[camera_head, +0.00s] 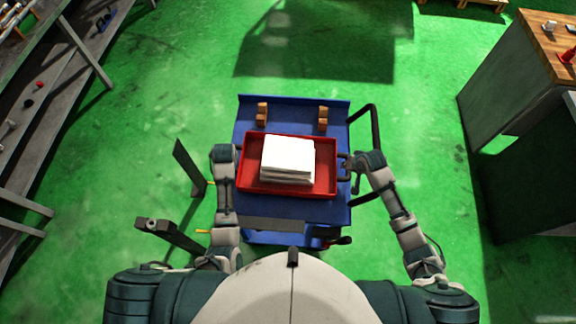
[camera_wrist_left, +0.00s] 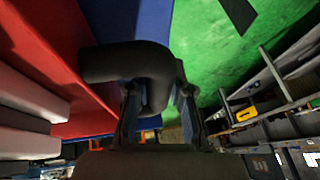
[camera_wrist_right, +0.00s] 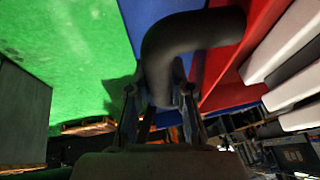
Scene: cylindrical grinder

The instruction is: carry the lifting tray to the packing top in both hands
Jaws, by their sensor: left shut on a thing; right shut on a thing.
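The lifting tray (camera_head: 328,178) is red and holds a stack of white slabs (camera_head: 287,158). It is over the blue top of a cart (camera_head: 290,213); I cannot tell whether it touches it. My left gripper (camera_wrist_left: 160,100) is shut on the tray's dark left handle (camera_wrist_left: 125,62). My right gripper (camera_wrist_right: 160,100) is shut on the dark right handle (camera_wrist_right: 185,38). In the head view my left gripper (camera_head: 236,160) and right gripper (camera_head: 347,168) are at opposite sides of the tray. I cannot tell which surface is the packing top.
Two pairs of wooden blocks (camera_head: 262,114) stand on the cart behind the tray. A dark cart handle (camera_head: 376,125) rises at its right. A wood-topped cabinet (camera_head: 545,45) stands at the right, and grey shelving (camera_head: 60,70) at the left.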

